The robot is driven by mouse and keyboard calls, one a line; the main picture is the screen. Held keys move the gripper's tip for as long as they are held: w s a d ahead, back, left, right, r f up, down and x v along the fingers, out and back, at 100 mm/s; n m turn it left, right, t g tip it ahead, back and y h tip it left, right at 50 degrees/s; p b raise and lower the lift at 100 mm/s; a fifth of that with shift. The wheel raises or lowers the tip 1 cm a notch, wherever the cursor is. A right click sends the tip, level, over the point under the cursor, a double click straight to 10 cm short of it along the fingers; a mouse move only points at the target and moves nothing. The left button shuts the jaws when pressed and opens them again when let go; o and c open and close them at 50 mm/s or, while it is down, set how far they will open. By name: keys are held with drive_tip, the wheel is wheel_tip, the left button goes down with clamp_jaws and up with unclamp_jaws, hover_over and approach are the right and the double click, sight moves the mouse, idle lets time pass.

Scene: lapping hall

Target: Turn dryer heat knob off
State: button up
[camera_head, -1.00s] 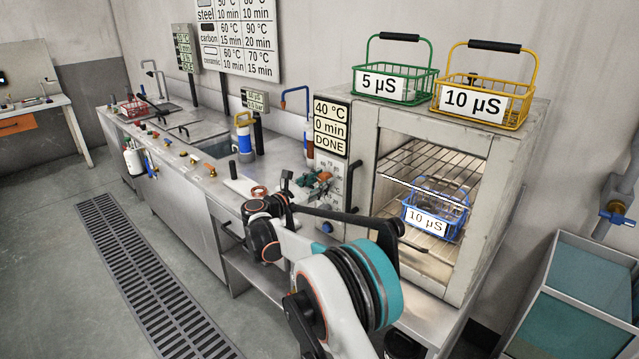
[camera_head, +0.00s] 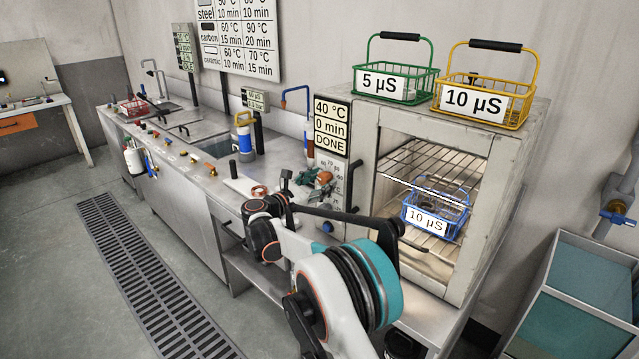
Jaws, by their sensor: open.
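The dryer (camera_head: 366,130) stands at the right end of the bench. Its display (camera_head: 331,127) reads 40 °C, 0 min, DONE. Below it is a pale control panel (camera_head: 329,207) with a temperature scale. My gripper (camera_head: 318,179), with teal and orange parts, is open in front of that scale. It covers the middle of the dial, so the heat knob and its setting are largely hidden. I cannot tell whether the jaws touch the knob. A blue button (camera_head: 327,227) shows lower on the panel.
A blue basket (camera_head: 424,221) marked 10 µS sits on a rack inside the dryer. Green (camera_head: 383,88) and yellow (camera_head: 474,107) baskets stand on top. A dark vertical handle (camera_head: 352,185) is close right of the panel. A sink bench (camera_head: 176,198) extends left.

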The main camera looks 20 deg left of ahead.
drive_tip(key=v, duration=1.2)
